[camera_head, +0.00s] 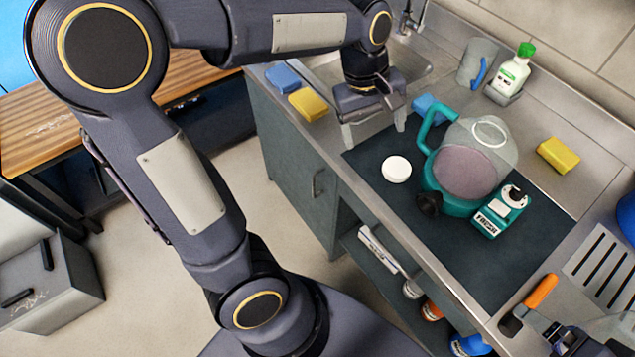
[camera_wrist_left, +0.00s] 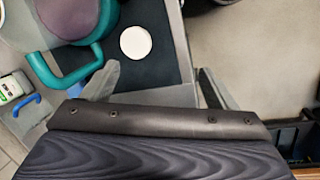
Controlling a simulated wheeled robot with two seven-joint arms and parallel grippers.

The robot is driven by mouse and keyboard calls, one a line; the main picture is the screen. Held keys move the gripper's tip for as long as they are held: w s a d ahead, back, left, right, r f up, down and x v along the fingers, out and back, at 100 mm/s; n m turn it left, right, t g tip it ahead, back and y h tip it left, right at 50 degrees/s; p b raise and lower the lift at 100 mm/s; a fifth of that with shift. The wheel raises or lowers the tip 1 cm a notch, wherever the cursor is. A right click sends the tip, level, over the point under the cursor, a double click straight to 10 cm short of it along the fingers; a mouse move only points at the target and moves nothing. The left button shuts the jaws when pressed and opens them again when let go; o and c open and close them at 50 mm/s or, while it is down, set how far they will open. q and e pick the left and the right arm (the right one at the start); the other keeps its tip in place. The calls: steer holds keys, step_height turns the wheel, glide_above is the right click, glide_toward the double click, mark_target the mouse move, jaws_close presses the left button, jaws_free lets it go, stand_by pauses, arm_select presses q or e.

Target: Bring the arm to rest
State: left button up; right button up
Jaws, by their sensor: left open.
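My left gripper (camera_head: 374,132) hangs over the counter's front edge, left of the dark mat, with its two fingers spread and nothing between them. In the left wrist view the fingers of my left gripper (camera_wrist_left: 157,85) stand wide apart. A white round lid or disc (camera_head: 396,169) lies on the mat, to the right of the gripper and apart from it; it also shows in the wrist view (camera_wrist_left: 136,42). A dark mechanical part at the bottom right corner of the head view may belong to my right arm; its jaws cannot be made out.
A teal-handled clear canister (camera_head: 466,172) and a teal box marked FRESH (camera_head: 500,212) stand on the mat (camera_head: 455,255). Yellow (camera_head: 308,105) and blue (camera_head: 283,78) sponges lie by the sink. An orange-handled tool (camera_head: 541,291) lies at lower right. Floor space lies left of the counter.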

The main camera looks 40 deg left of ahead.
arm_select(q)
steer(key=s+a+f+m+t+h, duration=0.1)
steer(key=s+m+t, duration=0.3)
steer(key=s, duration=1.3)
steer(key=m, duration=0.4)
steer(key=shift+f+m, duration=0.25)
steer(key=shift+m, duration=0.05)
steer(key=shift+a, duration=0.15)
steer(key=shift+c, duration=0.4)
